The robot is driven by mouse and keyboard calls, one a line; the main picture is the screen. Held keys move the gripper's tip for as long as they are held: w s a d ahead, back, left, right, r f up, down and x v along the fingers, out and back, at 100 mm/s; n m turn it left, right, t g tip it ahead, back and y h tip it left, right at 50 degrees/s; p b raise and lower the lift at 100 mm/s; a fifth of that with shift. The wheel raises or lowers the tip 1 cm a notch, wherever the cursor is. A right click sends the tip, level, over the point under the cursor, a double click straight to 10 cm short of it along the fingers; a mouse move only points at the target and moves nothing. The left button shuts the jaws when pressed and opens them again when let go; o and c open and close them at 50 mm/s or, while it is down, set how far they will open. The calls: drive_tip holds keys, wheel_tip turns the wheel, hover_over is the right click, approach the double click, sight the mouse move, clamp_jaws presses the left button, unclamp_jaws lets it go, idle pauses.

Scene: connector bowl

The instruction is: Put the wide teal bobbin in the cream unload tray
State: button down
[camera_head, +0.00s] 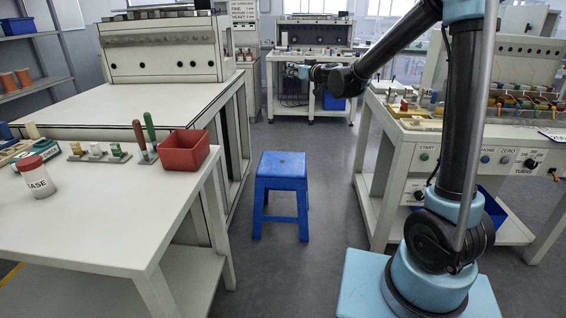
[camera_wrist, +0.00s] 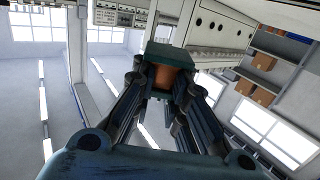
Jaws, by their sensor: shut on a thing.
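My gripper (camera_wrist: 163,92) is shut on the teal bobbin (camera_wrist: 170,53), which shows in the wrist view as a dark teal flange with a copper-brown winding below it. The bobbin sits between the two fingertips, held up in the air. In the head view my gripper (camera_head: 302,71) is small and far off, at the end of the arm reaching left over the aisle, in front of the far bench. The bobbin is too small to make out clearly there. I cannot pick out the cream unload tray for certain in either view.
A blue stool (camera_head: 281,180) stands in the aisle. The left bench (camera_head: 95,225) holds a red bin (camera_head: 184,152), a white jar (camera_head: 36,178) and several tools. The right bench (camera_head: 398,135) carries many small coloured parts and a control panel. A far bench (camera_head: 310,53) stands at the back.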

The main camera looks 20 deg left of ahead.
drive_tip(key=shift+w, duration=0.15)
drive_tip(key=shift+a, duration=0.1)
drive_tip(key=shift+a, duration=0.1)
drive_tip(key=shift+w+a+f, duration=0.15)
drive_tip(key=shift+w+f, duration=0.1)
drive_tip(key=shift+f, duration=0.05)
drive_tip(key=w+a+f, duration=0.3)
drive_tip(key=w+f, duration=0.3)
drive_tip(key=f, duration=0.2)
drive_tip(key=n+g+y, duration=0.2)
hover_over(293, 162)
wheel_tip(293, 162, down, 33)
drive_tip(key=shift+s+f, duration=0.15)
drive_tip(key=shift+f, duration=5)
